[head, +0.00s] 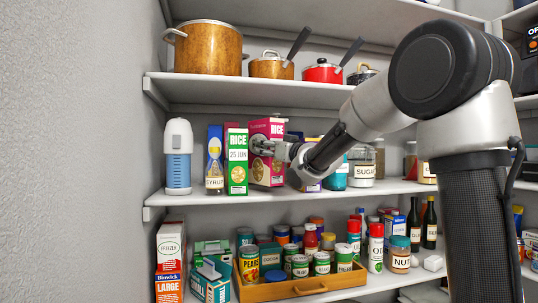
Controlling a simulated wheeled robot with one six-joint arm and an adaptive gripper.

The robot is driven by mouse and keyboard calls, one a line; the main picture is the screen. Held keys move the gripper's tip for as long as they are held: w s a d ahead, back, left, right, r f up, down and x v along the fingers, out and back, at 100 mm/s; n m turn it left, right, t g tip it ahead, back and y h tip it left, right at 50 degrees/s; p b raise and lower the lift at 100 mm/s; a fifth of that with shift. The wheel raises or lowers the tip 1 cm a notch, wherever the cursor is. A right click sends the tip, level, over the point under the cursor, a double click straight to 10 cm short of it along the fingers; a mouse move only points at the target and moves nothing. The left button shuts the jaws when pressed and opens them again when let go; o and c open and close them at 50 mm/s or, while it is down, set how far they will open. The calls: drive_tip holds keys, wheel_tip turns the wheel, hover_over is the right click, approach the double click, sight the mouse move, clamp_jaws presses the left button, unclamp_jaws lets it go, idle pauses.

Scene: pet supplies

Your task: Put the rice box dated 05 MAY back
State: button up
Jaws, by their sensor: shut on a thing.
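A magenta box marked RICE (276,129) is at the middle shelf, right of a green rice box. My gripper (262,147) reaches in from the right and is shut on this magenta box, covering part of its front. Its date cannot be read behind the fingers. The green rice box (237,176) stands upright on the shelf and reads 25 JUN. I cannot tell whether the magenta box touches the shelf.
A sugar jar (362,170) stands right of my gripper. Pots (208,48) stand above. A wooden tray (300,288) with cans is below.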

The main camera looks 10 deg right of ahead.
drive_tip(key=shift+f, duration=1)
drive_tip(key=shift+f, duration=0.15)
drive_tip(key=o, duration=1.1)
drive_tip(key=shift+f, duration=0.15)
drive_tip(key=shift+o, duration=0.2)
